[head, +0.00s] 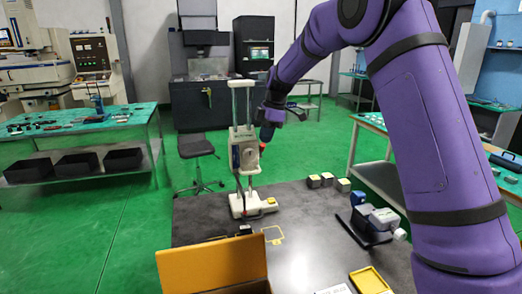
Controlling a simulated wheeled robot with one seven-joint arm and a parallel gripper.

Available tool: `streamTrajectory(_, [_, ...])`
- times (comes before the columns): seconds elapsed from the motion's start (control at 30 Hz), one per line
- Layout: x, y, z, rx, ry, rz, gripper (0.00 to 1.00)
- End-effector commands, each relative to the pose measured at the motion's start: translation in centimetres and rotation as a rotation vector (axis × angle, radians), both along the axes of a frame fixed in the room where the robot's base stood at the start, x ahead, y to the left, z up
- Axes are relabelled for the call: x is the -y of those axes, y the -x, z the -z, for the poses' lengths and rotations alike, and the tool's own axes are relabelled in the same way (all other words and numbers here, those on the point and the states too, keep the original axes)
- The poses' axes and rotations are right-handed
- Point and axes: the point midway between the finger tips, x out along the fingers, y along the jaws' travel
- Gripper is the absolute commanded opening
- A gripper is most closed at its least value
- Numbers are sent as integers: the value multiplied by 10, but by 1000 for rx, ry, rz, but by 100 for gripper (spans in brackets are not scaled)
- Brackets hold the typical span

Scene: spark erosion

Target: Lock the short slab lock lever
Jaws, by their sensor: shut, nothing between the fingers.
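A white stand with two upright posts (238,110) rises from the dark table, on a white base (254,203). A pale carriage with a round face (249,156) sits between the posts, and a small red part (262,146) shows at its right side. I cannot make out for certain which part is the short slab lock lever. My gripper (267,137) is shut and empty, at the upper right of the carriage, close to the red part. Whether it touches anything cannot be told at this size.
A blue and grey device (375,222) stands farther right. An orange box (212,265) and a yellow tray (369,280) are at the front. A stool (196,146) stands behind left.

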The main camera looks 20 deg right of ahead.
Motion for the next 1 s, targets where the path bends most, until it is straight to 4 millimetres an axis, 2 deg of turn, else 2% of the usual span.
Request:
streamTrajectory(0.53, [0,17,8,-1,0,-1,0])
streamTrajectory(1.0, [0,18,9,0,0,0,0])
